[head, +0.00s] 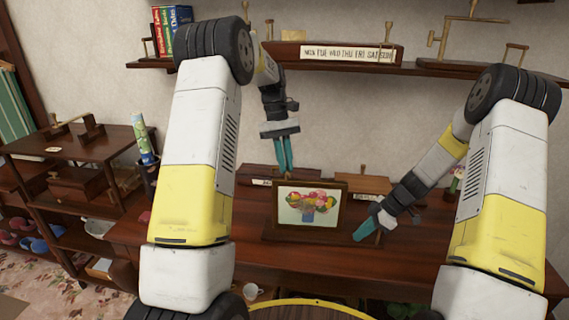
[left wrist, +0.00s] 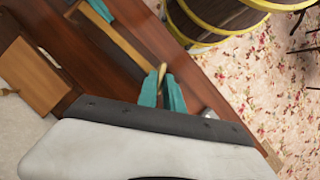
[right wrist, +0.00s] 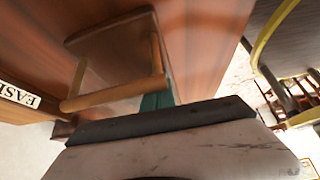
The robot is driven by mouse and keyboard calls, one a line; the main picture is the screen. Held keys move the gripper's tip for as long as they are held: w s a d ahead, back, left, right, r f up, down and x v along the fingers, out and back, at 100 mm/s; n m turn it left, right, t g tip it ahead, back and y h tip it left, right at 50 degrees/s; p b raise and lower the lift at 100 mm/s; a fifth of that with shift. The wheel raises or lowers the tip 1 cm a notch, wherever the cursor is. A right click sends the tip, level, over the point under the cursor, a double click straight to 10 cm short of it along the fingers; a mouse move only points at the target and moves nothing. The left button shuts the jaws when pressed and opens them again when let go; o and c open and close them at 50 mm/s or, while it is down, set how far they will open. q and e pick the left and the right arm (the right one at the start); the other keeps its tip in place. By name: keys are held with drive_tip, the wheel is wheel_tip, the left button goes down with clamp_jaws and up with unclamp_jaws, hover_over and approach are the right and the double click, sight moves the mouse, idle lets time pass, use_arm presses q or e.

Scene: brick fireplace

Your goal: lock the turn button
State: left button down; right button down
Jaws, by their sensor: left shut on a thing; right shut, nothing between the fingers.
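A wooden-framed picture of colourful flowers (head: 308,207) stands upright on the dark desk in the head view. My left gripper (head: 285,168) points down just behind its top edge. In the left wrist view, the teal fingers are shut on a small tan piece (left wrist: 162,70) beside the frame's edge; it looks like the turn button, mostly hidden by the fingers. My right gripper (head: 366,231) is shut and empty, low beside the frame's right side. The right wrist view shows the frame's wooden edge (right wrist: 118,92) close to the right fingers, which are partly hidden.
The dark desk (head: 400,262) has free room right of the picture. Wooden boxes (head: 364,184) stand behind it. A wall shelf (head: 345,68) with a weekday-labelled box (head: 350,53) is above. A side shelf unit (head: 85,147) stands at left.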

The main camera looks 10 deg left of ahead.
use_arm(q)
drive_tip(key=m, duration=0.2)
drive_tip(key=m+y, duration=0.1)
drive_tip(key=m, duration=0.1)
drive_tip(key=m+g+y, duration=0.1)
drive_tip(key=m, duration=0.1)
drive_tip(key=shift+d, duration=0.25)
use_arm(e)
drive_tip(key=shift+s+f, duration=0.15)
drive_tip(key=shift+f, duration=0.1)
use_arm(q)
drive_tip(key=shift+m, duration=0.3)
drive_tip(key=c, duration=1.5)
unclamp_jaws()
drive_tip(key=shift+w+r, duration=0.1)
drive_tip(key=v, duration=0.7)
drive_tip(key=shift+d+r, duration=0.1)
drive_tip(key=shift+r, duration=0.1)
